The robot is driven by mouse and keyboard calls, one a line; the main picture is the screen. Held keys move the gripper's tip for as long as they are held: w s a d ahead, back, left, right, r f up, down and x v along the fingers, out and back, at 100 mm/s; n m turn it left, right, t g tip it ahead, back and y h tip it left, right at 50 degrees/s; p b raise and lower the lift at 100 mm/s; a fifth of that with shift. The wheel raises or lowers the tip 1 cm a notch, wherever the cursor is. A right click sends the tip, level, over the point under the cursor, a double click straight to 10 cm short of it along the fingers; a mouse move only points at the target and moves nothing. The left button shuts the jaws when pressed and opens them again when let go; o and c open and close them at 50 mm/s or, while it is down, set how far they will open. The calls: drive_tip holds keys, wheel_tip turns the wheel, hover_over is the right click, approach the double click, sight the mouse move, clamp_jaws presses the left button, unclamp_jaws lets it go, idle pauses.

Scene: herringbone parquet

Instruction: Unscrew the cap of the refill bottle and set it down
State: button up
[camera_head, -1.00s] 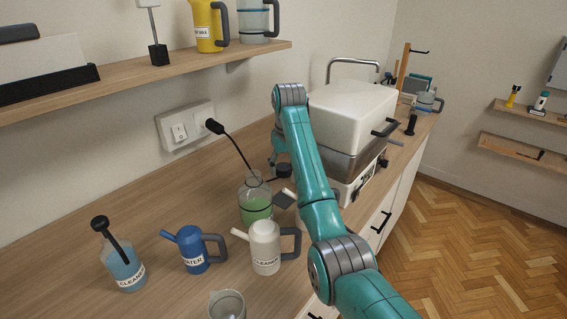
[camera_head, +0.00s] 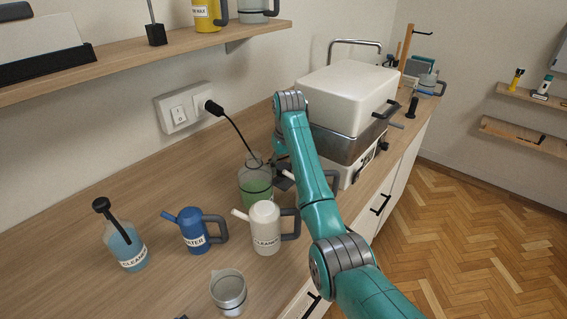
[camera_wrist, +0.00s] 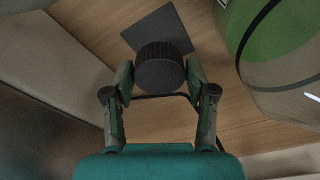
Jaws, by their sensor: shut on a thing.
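A dark, round, ribbed cap (camera_wrist: 159,62) is between the fingertips of my gripper (camera_wrist: 159,80) in the wrist view. The fingers are shut on its sides. It is over a dark square pad (camera_wrist: 163,27) on the counter; I cannot tell whether it touches the pad. The clear refill bottle (camera_head: 256,184) with green liquid stands to the left of my arm in the head view. It also shows large at the right of the wrist view (camera_wrist: 275,60), apart from the cap. The pad (camera_head: 284,184) is partly hidden in the head view, and my arm mostly hides the gripper there.
A white cleaner can (camera_head: 265,229), a blue water can (camera_head: 193,232) and a cleaner bottle (camera_head: 127,248) stand in front and left. A clear jug (camera_head: 229,293) is near the front edge. A white-lidded appliance (camera_head: 348,98) stands behind my arm.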

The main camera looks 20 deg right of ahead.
drive_tip(key=o, duration=1.8)
drive_tip(key=shift+c, duration=0.2)
drive_tip(key=shift+r, duration=2.95)
